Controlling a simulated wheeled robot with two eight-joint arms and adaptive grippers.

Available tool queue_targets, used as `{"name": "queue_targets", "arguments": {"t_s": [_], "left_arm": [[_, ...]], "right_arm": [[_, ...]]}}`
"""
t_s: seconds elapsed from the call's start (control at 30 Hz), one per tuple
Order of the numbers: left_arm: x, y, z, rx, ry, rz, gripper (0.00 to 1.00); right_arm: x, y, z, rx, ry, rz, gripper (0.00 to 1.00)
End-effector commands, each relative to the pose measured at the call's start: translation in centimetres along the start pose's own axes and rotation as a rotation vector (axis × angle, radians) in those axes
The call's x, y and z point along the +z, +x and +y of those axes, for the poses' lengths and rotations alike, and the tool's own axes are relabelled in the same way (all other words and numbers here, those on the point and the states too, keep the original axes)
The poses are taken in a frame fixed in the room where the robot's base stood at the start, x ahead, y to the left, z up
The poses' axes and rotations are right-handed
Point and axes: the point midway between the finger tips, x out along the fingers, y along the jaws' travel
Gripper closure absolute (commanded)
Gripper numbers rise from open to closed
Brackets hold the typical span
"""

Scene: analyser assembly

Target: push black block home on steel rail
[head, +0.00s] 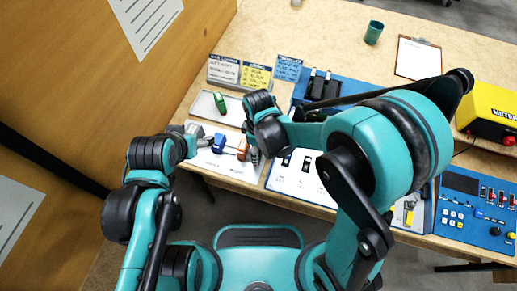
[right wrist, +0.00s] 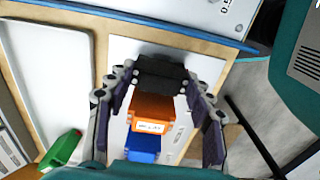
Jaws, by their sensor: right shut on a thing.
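The black block (right wrist: 160,75) is between the fingertips of my right gripper (right wrist: 161,78) in the right wrist view, and the gripper is shut on it. An orange block (right wrist: 151,112) sits right beside it, then a blue block (right wrist: 143,148), in one line. In the head view the orange block (head: 242,148) and blue block (head: 219,143) lie between my two arms, and my right gripper (head: 254,156) is at their right end. My left gripper (head: 190,142) is left of the blue block, its fingers unclear. I cannot make out the steel rail under the blocks.
A white panel (right wrist: 126,50) lies under the row. A blue panel (head: 298,95) with black parts stands further right. The table edge is close in front.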

Motion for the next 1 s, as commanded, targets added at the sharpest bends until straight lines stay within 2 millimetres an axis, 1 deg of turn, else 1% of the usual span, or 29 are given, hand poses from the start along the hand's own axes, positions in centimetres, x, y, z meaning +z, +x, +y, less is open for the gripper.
{"name": "queue_targets", "arguments": {"t_s": [0.6, 0.73, 0.77, 0.8, 0.83, 0.87, 1.0], "left_arm": [[0.48, 0.67, 0.00, 0.000, 0.000, 0.000, 0.26], [0.42, 0.59, 0.00, 0.000, 0.000, 0.000, 0.26], [0.42, 0.58, 0.00, 0.000, 0.000, 0.000, 0.26], [0.42, 0.58, 0.00, 0.000, 0.000, 0.000, 0.26], [0.42, 0.58, 0.00, 0.000, 0.000, 0.000, 0.26], [0.42, 0.58, 0.00, 0.000, 0.000, 0.000, 0.26], [0.41, 0.58, 0.00, 0.000, 0.000, 0.000, 0.26]], "right_arm": [[0.00, 0.88, 0.00, 0.000, 0.000, 0.000, 0.78], [0.00, 0.78, 0.00, 0.000, 0.000, 0.000, 0.78], [0.00, 0.78, 0.00, 0.000, 0.000, 0.000, 0.45], [0.00, 0.77, 0.00, 0.000, 0.000, 0.000, 0.35], [0.00, 0.77, 0.00, 0.000, 0.000, 0.000, 0.27], [0.00, 0.77, 0.00, 0.000, 0.000, 0.000, 0.24], [0.00, 0.77, 0.00, 0.000, 0.000, 0.000, 0.24]]}}
